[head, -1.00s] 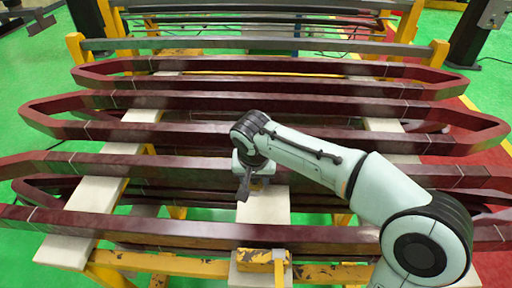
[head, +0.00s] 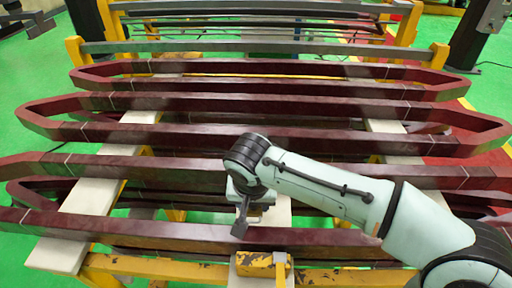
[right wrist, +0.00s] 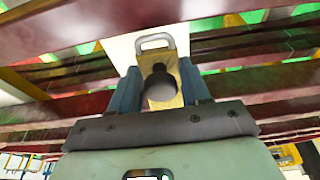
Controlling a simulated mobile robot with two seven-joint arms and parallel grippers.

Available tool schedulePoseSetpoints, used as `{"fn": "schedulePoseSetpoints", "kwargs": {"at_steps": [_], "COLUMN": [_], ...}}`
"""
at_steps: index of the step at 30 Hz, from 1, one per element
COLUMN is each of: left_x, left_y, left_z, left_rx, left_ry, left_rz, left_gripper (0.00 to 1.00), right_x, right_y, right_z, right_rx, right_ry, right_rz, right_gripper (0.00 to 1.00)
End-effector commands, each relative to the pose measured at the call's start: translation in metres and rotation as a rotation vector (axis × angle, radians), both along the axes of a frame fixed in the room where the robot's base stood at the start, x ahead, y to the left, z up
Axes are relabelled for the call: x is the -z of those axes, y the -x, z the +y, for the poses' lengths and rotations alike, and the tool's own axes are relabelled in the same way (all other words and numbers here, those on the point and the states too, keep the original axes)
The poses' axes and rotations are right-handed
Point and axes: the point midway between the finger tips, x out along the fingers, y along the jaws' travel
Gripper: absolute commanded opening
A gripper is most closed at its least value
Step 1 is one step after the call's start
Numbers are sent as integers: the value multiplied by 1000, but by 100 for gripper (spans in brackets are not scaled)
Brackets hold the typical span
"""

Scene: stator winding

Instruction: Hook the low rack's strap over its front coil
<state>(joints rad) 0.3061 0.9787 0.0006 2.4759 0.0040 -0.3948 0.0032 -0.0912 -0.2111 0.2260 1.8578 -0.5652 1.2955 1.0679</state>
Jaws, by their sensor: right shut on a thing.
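The front coil (head: 150,228) is a long dark red loop lying across the low yellow rack (head: 330,277), nearest me. My right gripper (head: 241,222) reaches in from the right, low over the front coil's near bar. In the right wrist view its fingers (right wrist: 160,88) are closed on a yellow piece, seemingly the strap (right wrist: 158,62), with a grey metal loop at its far end and a dark round knob in front. In the head view the strap is mostly hidden by my gripper; contact with the coil cannot be told. My left gripper is out of view.
More dark red coils (head: 250,102) lie behind on pale support boards (head: 90,197). A yellow block (head: 254,260) with a pale band sits on the rack's front rail below my gripper. Green floor (head: 25,80) is open at the left.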

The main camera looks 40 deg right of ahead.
Motion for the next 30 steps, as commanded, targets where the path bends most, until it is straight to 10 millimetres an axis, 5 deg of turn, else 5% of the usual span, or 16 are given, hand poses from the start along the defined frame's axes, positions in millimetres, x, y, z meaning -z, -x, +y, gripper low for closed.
{"fn": "schedulePoseSetpoints", "kwargs": {"at_steps": [30], "left_x": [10], "left_y": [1], "left_z": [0], "left_rx": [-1], "left_ry": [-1], "left_rz": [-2], "left_gripper": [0], "right_x": [0], "right_y": [31], "right_z": [27], "right_rx": [-1], "right_ry": [-2], "right_rz": [0], "right_gripper": [16]}}
